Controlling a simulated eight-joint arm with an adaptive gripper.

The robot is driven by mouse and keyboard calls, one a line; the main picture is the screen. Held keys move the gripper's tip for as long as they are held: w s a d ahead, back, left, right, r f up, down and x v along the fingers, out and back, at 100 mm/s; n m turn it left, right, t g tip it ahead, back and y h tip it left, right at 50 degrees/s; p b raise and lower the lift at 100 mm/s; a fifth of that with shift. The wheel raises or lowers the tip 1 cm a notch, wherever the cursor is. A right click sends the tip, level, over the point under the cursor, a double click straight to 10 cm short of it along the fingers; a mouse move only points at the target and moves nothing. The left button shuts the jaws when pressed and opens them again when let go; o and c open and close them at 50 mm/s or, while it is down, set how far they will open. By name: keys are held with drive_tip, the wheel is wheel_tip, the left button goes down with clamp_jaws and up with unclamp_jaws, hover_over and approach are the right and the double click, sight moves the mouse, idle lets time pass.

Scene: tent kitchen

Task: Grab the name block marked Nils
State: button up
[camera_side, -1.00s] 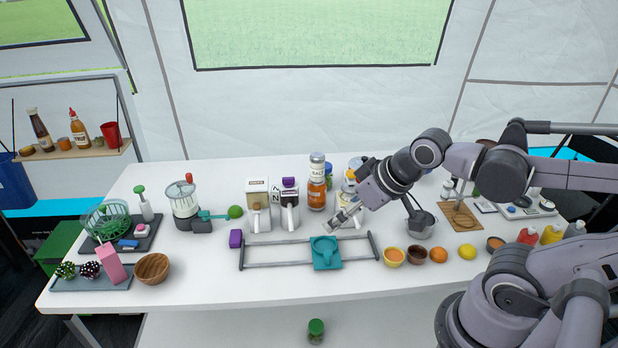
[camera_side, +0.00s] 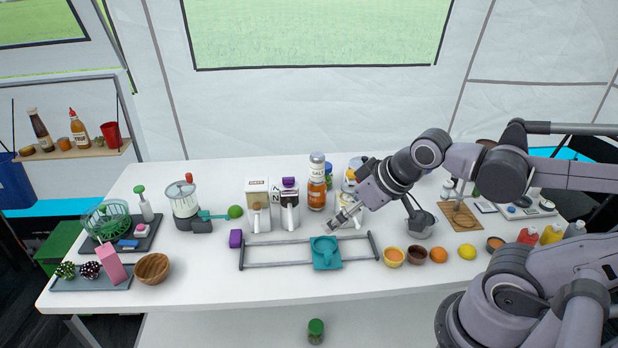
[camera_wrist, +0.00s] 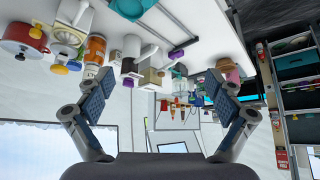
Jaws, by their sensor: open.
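No block with a readable Nils mark shows. My gripper (camera_side: 343,217) is over the table, right of the containers and behind the teal piece. In the wrist view my gripper (camera_wrist: 158,74) is spread wide with nothing between its fingers.
A grey rail frame (camera_side: 277,265) carries a teal piece (camera_side: 326,253). A beige container (camera_side: 258,205), a purple-topped container (camera_side: 289,208) and an orange salt-topped jar (camera_side: 316,196) stand behind.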

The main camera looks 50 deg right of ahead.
drive_tip(key=w+d+r+m+g, duration=0.2)
drive_tip(key=w+d+r+m, duration=0.1)
drive_tip(key=w, duration=0.7)
drive_tip(key=w+d+r+m+g, duration=0.1)
drive_tip(key=w+d+r+m, duration=0.2)
drive_tip(key=w, duration=0.6)
drive_tip(key=w+d+f+m+g, duration=0.1)
drive_tip(key=w+d+f, duration=0.2)
drive_tip(key=w+f, duration=0.2)
drive_tip(key=w+d+f+m+g, duration=0.1)
drive_tip(key=w+d+f+m, duration=0.1)
drive_tip(key=w+d+f, duration=0.2)
drive_tip(key=w+d+f+m+g, duration=0.2)
drive_tip(key=w+d+f, duration=0.2)
drive_tip(key=w+f, duration=0.2)
wheel_tip(320, 180, down, 11)
drive_tip(key=shift+w+r, duration=0.1)
drive_tip(key=shift+r, duration=0.1)
drive_tip(key=c, duration=1.3)
